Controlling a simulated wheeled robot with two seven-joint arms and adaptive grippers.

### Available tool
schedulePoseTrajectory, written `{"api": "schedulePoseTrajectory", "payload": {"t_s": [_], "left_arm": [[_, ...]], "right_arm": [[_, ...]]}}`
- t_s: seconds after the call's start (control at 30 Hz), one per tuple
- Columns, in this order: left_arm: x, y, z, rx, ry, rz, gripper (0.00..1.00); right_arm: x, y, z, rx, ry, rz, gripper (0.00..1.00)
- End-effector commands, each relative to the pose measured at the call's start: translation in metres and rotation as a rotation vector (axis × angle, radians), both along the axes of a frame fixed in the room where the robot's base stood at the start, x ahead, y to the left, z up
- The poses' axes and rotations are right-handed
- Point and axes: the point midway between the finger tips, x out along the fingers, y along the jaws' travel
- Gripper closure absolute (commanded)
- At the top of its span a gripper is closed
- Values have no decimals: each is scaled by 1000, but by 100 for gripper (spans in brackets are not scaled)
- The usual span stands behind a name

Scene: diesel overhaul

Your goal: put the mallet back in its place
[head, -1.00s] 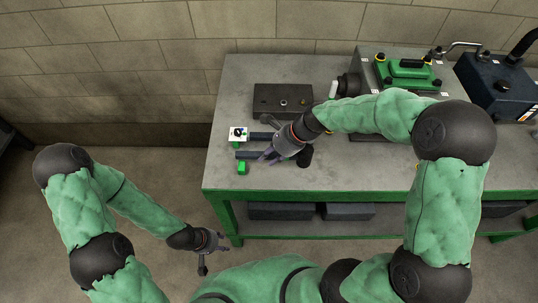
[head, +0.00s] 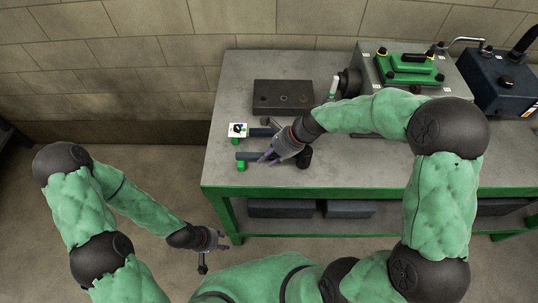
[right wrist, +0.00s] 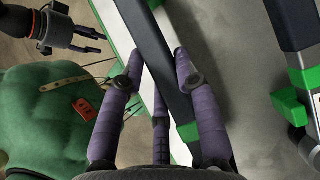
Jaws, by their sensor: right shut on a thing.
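The mallet, with a long dark handle (head: 248,156) and a black head (head: 305,158), is at the left front of the bench. My right gripper (head: 268,157) is shut on the handle, between its left end and the head. In the right wrist view the dark handle (right wrist: 161,55) runs between the fingers (right wrist: 180,68). A green block (head: 241,167) shows below the handle's left end; I cannot tell whether they touch. My left gripper (head: 208,254) is open and empty, low beside the bench; it also shows in the right wrist view (right wrist: 96,40).
A second dark bar (head: 262,132) lies behind the mallet, by a white marked plate (head: 238,130). A dark plate with holes (head: 283,98) lies further back. A green-topped machine (head: 408,70) and a dark blue box (head: 501,85) stand right. The bench's green front edge (head: 370,193) is clear.

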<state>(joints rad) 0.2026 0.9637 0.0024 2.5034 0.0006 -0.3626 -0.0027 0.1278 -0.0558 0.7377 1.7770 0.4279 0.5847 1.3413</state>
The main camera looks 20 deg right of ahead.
Motion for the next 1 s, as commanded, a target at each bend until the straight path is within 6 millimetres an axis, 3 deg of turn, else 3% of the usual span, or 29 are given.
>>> {"api": "schedulePoseTrajectory", "payload": {"t_s": [0.47, 1.0], "left_arm": [[0, 0, 0, 0, 0, 0, 60], [0, 0, -10, 0, 0, 0, 60]], "right_arm": [[0, 0, 0, 0, -2, -1, 100], [1, 0, -17, 0, -1, -1, 100]]}}
